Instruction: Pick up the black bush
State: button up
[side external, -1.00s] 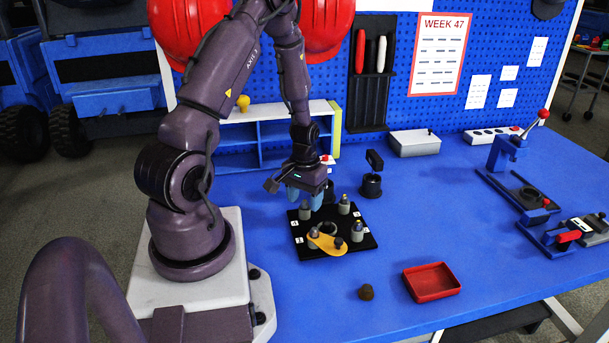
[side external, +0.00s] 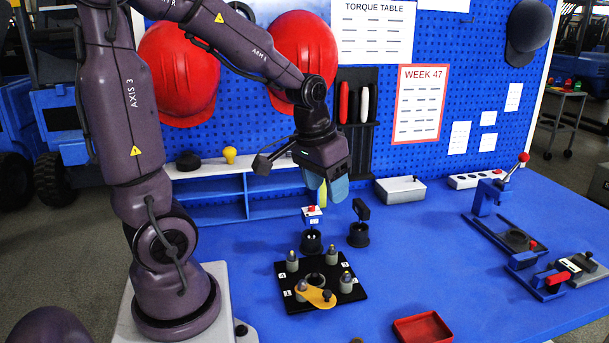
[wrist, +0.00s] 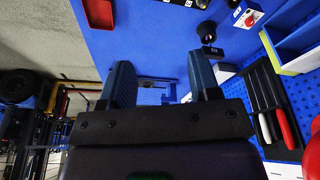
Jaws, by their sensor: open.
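My gripper (side external: 327,190) hangs open and empty above the back of the blue table. In the wrist view its two blue fingers (wrist: 162,82) are spread with nothing between them. I cannot tell for certain which dark part is the black bush. A black round piece (side external: 188,161) lies on the shelf top. Two black round cups stand behind the fixture, a left one (side external: 311,241) below my gripper and a right one (side external: 358,236) with an upright black part in it. A dark round piece (side external: 317,278) sits mid-plate on the black fixture plate (side external: 290,304).
The plate carries several grey posts and a yellow arm (side external: 316,296). A red tray (side external: 423,328) is at the front. A grey box (side external: 400,189) and a blue lever press (side external: 494,197) stand to the right. A yellow knob (side external: 229,155) is on the shelf. The table's middle right is clear.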

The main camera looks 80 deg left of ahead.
jog(key=s+d+r+m+t, duration=0.2)
jog(key=s+d+r+m, duration=0.2)
jog(key=d, duration=0.6)
notch_tip(320, 180, up, 4)
jog(key=shift+s+d+f+t+h, duration=0.25)
jog(key=shift+s+d+t+h, duration=0.15)
jog(key=shift+s, duration=0.55)
jog(key=shift+s+d+r+m, duration=0.15)
jog(key=shift+s+d+m, duration=0.1)
jog(key=shift+s+m, duration=0.05)
jog(key=shift+c, duration=0.4)
